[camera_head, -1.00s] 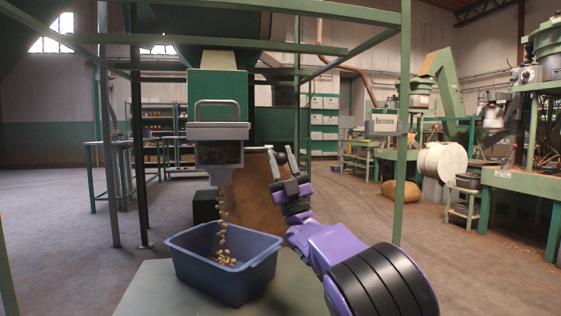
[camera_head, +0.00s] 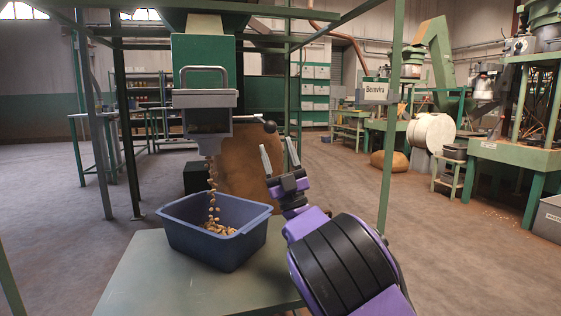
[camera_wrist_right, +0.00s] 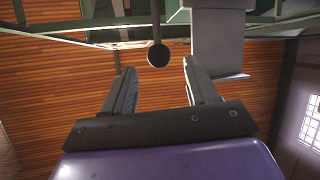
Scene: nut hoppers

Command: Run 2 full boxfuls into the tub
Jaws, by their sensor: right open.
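The blue tub (camera_head: 212,250) stands on a green-grey table under the hopper. Nuts (camera_head: 218,228) lie in a small heap in it, and a thin stream of nuts (camera_head: 212,190) falls from the hopper's box (camera_head: 208,120), whose front window looks dark. The box's lever with a dark ball knob (camera_head: 269,126) sticks out to the right. My right gripper (camera_head: 279,152) is open and empty, just below and beside the knob, not touching it. The right wrist view shows the knob (camera_wrist_right: 158,55) beyond and between the open fingers. My left gripper is out of view.
Green frame posts (camera_head: 389,150) stand on either side of the hopper. The table (camera_head: 140,275) has bare room around the tub. A brown sack (camera_head: 390,160) and green machines (camera_head: 520,160) stand at the right.

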